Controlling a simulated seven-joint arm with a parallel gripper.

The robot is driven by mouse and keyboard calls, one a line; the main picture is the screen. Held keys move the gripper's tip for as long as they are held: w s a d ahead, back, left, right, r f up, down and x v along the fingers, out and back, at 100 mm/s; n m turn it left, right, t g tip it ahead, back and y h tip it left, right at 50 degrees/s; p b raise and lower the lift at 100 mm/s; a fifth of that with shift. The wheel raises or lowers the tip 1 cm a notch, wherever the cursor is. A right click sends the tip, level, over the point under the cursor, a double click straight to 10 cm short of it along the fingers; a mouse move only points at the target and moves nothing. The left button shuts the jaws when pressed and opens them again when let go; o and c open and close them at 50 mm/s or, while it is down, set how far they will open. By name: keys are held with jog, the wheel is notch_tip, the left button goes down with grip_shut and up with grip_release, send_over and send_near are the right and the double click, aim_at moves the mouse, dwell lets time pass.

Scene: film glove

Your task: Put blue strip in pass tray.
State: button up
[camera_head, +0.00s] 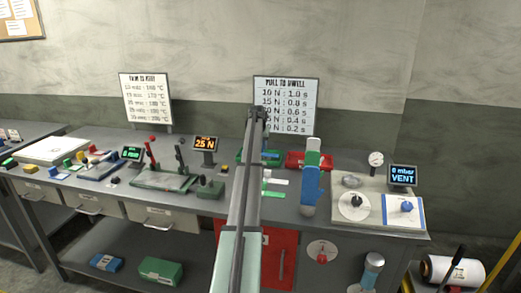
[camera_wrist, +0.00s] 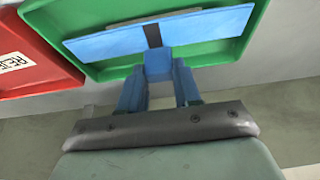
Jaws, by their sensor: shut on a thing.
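In the head view, the strip (camera_head: 271,155) shows partly in the green tray (camera_head: 242,155) on the bench; my arm covers much of the tray, and my fingers are not clear there. I take the green tray as the pass tray; no label on it is readable.
The red reject tray (camera_head: 309,161) stands close beside the green one; it also shows in the wrist view (camera_wrist: 35,65). A white strip (camera_head: 274,181) and a green strip (camera_head: 273,194) lie in front. A tall blue object (camera_head: 311,187) stands nearby, left of the vacuum panel (camera_head: 376,207).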

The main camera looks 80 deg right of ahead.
jog(key=shift+f, duration=1)
jog(key=shift+f, duration=0.1)
jog(key=o, duration=1)
jog(key=v, duration=1.2)
